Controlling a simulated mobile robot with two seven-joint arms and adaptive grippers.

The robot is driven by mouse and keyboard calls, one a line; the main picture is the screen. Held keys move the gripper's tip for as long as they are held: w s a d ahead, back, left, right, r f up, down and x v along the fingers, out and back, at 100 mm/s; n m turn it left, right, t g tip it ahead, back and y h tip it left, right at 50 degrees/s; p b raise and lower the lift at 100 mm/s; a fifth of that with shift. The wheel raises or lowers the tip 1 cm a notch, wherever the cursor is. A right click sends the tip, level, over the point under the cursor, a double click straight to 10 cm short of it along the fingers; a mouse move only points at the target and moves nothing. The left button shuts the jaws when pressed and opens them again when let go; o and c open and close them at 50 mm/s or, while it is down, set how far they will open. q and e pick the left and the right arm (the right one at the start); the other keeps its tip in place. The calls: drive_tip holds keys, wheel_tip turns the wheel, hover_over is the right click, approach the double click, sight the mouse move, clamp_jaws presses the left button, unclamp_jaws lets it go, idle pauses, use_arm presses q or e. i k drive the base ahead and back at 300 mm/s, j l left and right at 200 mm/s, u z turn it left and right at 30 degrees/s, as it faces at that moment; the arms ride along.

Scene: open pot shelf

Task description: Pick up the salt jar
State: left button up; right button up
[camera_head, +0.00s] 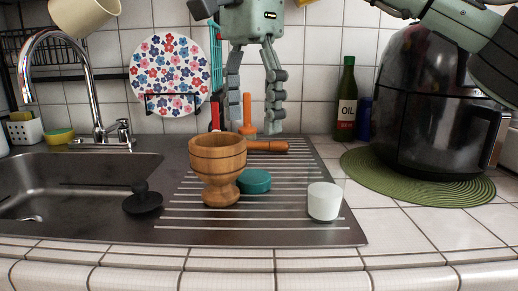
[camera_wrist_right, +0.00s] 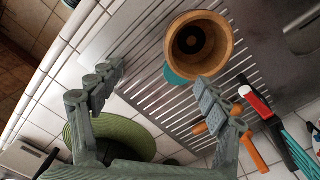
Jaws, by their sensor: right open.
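The salt jar, which I take to be the small clear jar with white contents (camera_head: 324,203), stands upright on the right front part of the ribbed drainboard (camera_head: 290,232). My right gripper (camera_head: 254,128) hangs open with fingers down behind the wooden mortar (camera_head: 218,165), to the left of and farther back than the jar, with nothing between its fingers. In the wrist view the open right gripper (camera_wrist_right: 160,78) has the mortar (camera_wrist_right: 199,45) beyond its fingers; I cannot make out the jar there. My left gripper is not in view.
A teal round lid-like piece (camera_head: 254,181) lies between mortar and jar. A black air fryer (camera_head: 430,115) stands on a green mat (camera_head: 365,172) at right. An oil bottle (camera_head: 346,105) stands at the back. The sink (camera_head: 80,180) is left.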

sight(325, 189)
drive_tip(key=k, duration=1.3)
